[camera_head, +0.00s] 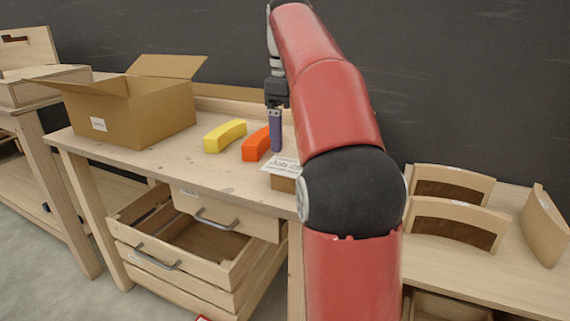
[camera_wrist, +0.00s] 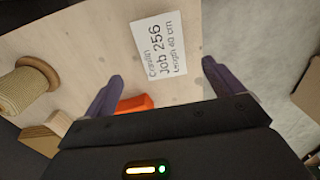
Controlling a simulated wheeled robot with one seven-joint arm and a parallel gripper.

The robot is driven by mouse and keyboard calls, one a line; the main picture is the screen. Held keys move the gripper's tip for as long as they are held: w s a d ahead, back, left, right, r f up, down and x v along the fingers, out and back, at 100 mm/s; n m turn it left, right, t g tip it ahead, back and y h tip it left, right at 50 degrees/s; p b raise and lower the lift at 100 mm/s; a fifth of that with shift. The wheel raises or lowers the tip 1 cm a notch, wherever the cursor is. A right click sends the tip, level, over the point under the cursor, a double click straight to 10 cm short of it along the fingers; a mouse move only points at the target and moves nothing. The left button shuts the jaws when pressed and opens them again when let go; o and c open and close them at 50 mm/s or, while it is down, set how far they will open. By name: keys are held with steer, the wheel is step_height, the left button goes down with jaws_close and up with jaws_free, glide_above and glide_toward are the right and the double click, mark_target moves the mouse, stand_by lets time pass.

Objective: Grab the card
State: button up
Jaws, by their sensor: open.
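The card (camera_head: 279,166) is white with dark print and lies near the front edge of the workbench, partly hidden by my arm. My gripper (camera_head: 276,148) points down above the bench, behind the card in the head view. In the wrist view my gripper (camera_wrist: 162,74) has its two purple fingers spread apart with nothing held between them. The card shows ahead of the fingertips and apart from them.
An orange curved block (camera_head: 256,144) lies beside my gripper, with a yellow one (camera_head: 225,136) further left. An open cardboard box (camera_head: 150,118) stands on the bench's left. A drawer (camera_head: 160,262) is open below. A spool of twine (camera_wrist: 28,90) shows in the wrist view.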

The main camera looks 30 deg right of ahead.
mark_target(289, 166)
steer(key=f, duration=0.2)
steer(key=f+b, duration=0.1)
steer(key=f, duration=0.1)
steer(key=f+b, duration=0.1)
steer(key=f, duration=0.1)
steer(key=shift+s, duration=0.25)
steer(key=c, duration=1)
steer(key=shift+c, duration=0.2)
steer(key=shift+a+r, duration=0.1)
steer(key=shift+r, duration=0.1)
